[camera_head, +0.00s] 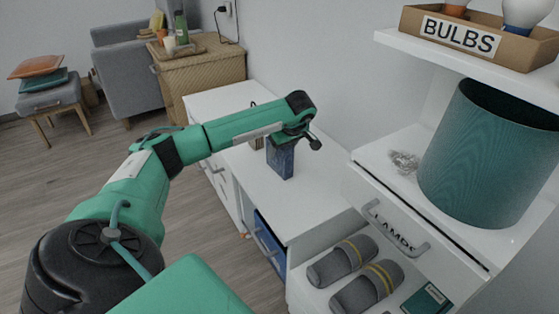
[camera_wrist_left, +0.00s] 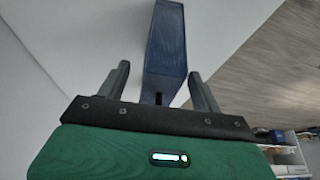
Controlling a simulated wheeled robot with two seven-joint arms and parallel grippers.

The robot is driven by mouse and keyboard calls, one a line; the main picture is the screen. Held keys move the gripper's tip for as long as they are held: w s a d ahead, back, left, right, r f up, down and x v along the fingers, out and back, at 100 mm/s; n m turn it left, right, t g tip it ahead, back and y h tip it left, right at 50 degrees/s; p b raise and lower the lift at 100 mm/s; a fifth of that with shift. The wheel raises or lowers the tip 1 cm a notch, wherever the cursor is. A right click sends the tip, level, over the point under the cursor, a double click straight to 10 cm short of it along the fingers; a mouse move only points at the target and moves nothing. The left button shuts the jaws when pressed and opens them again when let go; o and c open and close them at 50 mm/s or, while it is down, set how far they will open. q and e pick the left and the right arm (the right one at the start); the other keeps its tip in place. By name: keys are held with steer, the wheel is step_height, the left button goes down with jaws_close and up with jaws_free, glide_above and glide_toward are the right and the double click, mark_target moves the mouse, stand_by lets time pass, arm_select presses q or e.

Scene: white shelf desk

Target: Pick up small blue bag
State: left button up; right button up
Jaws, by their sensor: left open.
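The small blue bag (camera_head: 281,160) stands upright on the white desk, below the end of my left arm, which hides its top in the head view. In the left wrist view the blue bag (camera_wrist_left: 167,40) is tall, dark blue and narrow, lying ahead of the jaws. My left gripper (camera_wrist_left: 160,84) is open, with one dark finger on each side of the bag's near end. I see a gap between the fingers and the bag, with nothing gripped. My right gripper is in neither view.
A teal cylinder (camera_head: 490,155) stands on a shelf below a "BULBS" box (camera_head: 476,37). A blue bin (camera_head: 270,244) sits under the desk. The desktop right of the bag is clear.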

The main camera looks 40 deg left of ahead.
arm_select(q)
steer(key=c, duration=1.1)
steer(key=shift+r, duration=0.15)
